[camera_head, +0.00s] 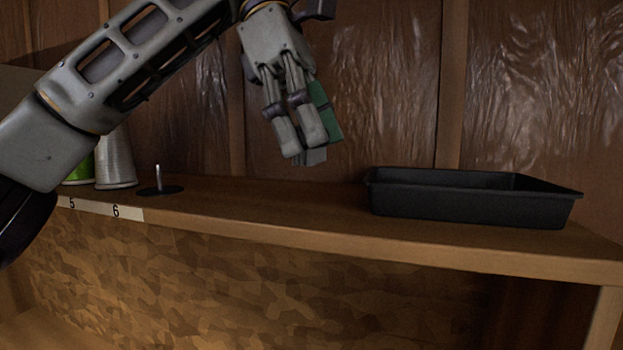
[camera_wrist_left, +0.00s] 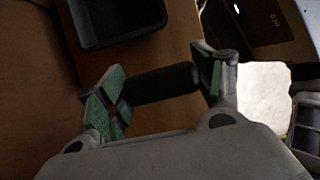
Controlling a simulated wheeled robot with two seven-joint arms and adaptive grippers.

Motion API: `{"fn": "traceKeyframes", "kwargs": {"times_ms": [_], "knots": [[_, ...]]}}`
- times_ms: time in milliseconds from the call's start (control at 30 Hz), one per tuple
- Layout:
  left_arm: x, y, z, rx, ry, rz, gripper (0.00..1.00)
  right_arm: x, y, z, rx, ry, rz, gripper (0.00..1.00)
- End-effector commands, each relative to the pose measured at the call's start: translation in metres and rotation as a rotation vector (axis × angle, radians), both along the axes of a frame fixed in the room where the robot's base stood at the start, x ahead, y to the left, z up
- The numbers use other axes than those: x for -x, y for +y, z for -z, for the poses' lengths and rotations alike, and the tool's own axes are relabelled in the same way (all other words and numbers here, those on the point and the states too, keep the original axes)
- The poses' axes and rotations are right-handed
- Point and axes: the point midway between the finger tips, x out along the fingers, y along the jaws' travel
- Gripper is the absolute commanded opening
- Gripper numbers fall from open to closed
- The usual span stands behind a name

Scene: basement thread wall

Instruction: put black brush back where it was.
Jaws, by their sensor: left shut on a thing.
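My left gripper (camera_head: 308,150) is raised above the shelf, left of the black tray, with its fingers pointing down. In the left wrist view, its green-padded fingers (camera_wrist_left: 158,84) are shut on a black, rounded, bar-like thing, which I take for the black brush (camera_wrist_left: 160,83). It spans between the two pads, and its bristles cannot be made out. In the head view the fingers hide the brush. My right gripper is not in view.
A black tray (camera_head: 470,210) stands on the wooden shelf (camera_head: 290,215) at right; it also shows in the left wrist view (camera_wrist_left: 92,38). A spindle (camera_head: 158,182), a pale spool (camera_head: 117,165) and a green spool (camera_head: 80,168) stand at left by labels 5 and 6. The shelf between is clear.

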Motion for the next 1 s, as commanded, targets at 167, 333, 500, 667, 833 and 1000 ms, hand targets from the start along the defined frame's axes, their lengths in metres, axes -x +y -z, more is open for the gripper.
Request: {"fn": "traceKeyframes", "kwargs": {"times_ms": [167,333,500,667,833,1000], "knots": [[0.000,0.000,0.010,0.000,0.000,0.000,0.44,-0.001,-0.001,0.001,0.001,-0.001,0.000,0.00],[0.000,0.000,0.012,0.000,-0.001,0.000,0.44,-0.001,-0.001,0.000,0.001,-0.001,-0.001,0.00],[0.000,0.000,0.012,0.001,-0.001,0.000,0.44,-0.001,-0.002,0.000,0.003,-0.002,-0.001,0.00],[0.000,0.000,0.016,0.001,0.000,-0.001,0.44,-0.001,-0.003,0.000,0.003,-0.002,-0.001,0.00],[0.000,0.000,0.029,0.000,0.000,-0.001,0.44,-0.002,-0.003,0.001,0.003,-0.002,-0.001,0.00],[0.000,0.000,0.044,0.001,0.001,-0.001,0.44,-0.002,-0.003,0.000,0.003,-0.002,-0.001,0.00]]}}
